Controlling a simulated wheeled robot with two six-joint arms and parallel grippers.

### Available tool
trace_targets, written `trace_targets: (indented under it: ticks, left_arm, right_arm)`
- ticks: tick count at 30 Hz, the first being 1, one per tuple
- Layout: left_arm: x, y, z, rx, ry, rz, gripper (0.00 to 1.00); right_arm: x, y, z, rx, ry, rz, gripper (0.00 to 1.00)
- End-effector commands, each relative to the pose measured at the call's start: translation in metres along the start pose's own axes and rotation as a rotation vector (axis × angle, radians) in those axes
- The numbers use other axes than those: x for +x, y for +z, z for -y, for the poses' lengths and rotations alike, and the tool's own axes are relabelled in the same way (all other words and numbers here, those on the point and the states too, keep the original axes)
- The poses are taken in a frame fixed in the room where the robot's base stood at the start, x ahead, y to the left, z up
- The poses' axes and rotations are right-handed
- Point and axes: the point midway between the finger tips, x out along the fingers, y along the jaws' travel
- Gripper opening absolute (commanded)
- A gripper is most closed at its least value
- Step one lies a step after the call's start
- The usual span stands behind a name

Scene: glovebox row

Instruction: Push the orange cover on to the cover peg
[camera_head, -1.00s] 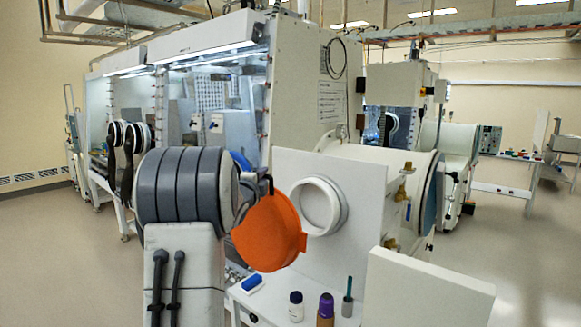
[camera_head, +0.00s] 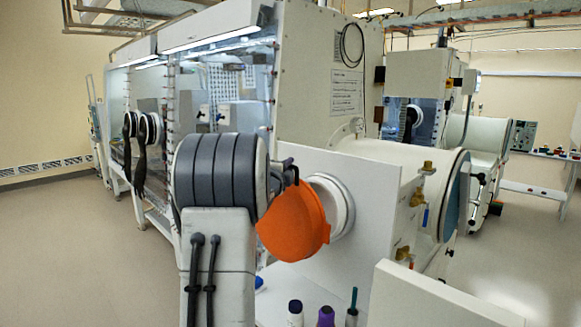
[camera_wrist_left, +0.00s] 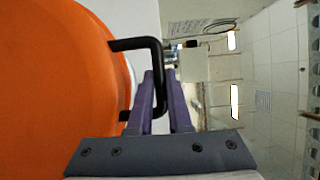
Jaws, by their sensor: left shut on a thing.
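The orange cover (camera_head: 294,222) is a round disc with a small tab, held tilted in front of a white round ring (camera_head: 341,204) on a white upright panel. The ring appears to be the cover peg; the cover hides its left part. Whether they touch I cannot tell. In the left wrist view the cover (camera_wrist_left: 60,75) fills the left side, with a black bar handle (camera_wrist_left: 130,44) standing out from it. My left gripper (camera_wrist_left: 160,78) has its purple fingers around this handle and is shut on it. In the head view my left arm mostly hides this gripper. My right gripper is not in view.
The white panel (camera_head: 375,185) stands before a white cylindrical chamber (camera_head: 400,160) with brass valves (camera_head: 427,167). Below are a bottle (camera_head: 295,312), a purple-topped bottle (camera_head: 326,316) and a green-handled tool (camera_head: 353,305). A pale slab (camera_head: 440,300) stands lower right.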

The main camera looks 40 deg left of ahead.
Motion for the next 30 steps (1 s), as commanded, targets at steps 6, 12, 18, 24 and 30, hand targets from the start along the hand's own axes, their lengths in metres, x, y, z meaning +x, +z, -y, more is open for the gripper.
trace_targets:
  ticks: [6, 12, 18, 24, 30]
  left_arm:
    - [0.007, -0.005, 0.001, 0.011, 0.011, -0.002, 0.00]
    - [0.021, -0.014, -0.002, 0.011, 0.010, -0.005, 0.00]
    - [0.039, -0.024, -0.004, 0.010, 0.009, -0.006, 0.00]
    - [0.053, -0.031, -0.005, 0.010, 0.010, -0.006, 0.00]
    - [0.060, -0.035, -0.005, 0.010, 0.010, -0.005, 0.00]
  right_arm:
    - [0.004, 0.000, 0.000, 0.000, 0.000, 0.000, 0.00]
    - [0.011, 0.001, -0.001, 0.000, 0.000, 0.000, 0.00]
    - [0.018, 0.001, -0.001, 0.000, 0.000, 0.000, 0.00]
    - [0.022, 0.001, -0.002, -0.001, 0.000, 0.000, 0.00]
    - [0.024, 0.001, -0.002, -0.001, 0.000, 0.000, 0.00]
